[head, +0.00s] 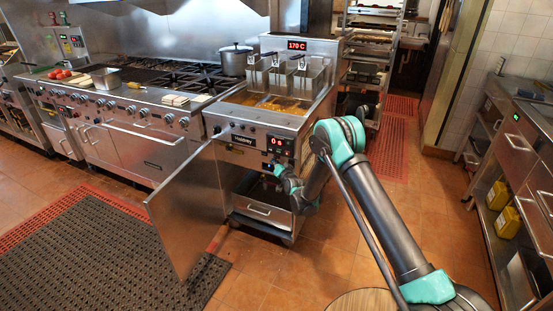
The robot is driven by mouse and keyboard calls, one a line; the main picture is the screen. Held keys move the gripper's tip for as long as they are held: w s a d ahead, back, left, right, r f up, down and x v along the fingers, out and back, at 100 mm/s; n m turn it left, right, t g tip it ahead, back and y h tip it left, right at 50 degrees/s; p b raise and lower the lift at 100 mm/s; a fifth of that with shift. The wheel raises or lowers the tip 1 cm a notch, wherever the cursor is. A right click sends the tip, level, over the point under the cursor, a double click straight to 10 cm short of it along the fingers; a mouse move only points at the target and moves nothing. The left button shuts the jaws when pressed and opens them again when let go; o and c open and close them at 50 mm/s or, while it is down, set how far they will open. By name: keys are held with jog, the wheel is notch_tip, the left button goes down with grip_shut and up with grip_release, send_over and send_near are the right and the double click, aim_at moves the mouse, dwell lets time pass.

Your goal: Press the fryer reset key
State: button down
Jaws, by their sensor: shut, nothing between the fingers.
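The fryer (240,132) stands in the middle of the head view, with wire baskets over oil and a red "170 C" display (297,45) on top. Its front panel has small black knobs and a second lit red display (280,141). The fryer's lower door (187,205) stands open to the left, showing the cabinet with a drawer-like pan (260,211) below. My gripper (268,166) is at the fryer front just below the red display, shut with nothing held. It is small here; I cannot tell whether it touches the panel. I cannot pick out the reset key.
A stove (130,107) with a pot (236,60) stands left of the fryer. A steel counter (512,150) runs along the right. Black mats (95,255) lie at front left. Tiled floor is open right of the fryer.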

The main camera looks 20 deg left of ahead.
jog(key=shift+s+a, duration=0.15)
jog(key=shift+s, duration=2.35)
